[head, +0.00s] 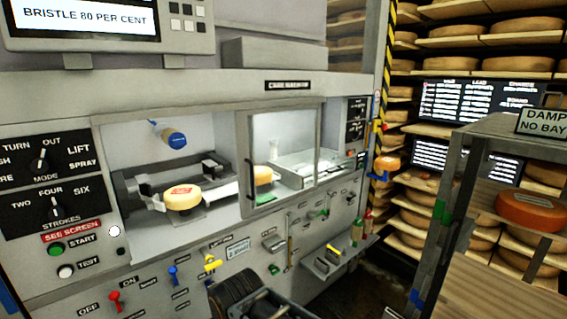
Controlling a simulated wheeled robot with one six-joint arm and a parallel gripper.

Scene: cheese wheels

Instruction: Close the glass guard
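The glass guard (286,150) is a grey-framed clear pane on the front of the machine. It covers the right part of the machine's bay. The left part of the bay (215,230) is uncovered. A dark upright handle (249,180) is on the guard's left frame edge. My gripper (250,298) shows only in part as dark, ribbed parts at the bottom edge, below and apart from the guard. Its fingertips cannot be made out, so I cannot tell whether it is open or shut.
A cheese wheel (183,197) sits in the uncovered bay, under a blue-ended nozzle (171,136). Knobs and coloured levers (173,272) line the panel below. Cheese shelves (490,42) fill the back right.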

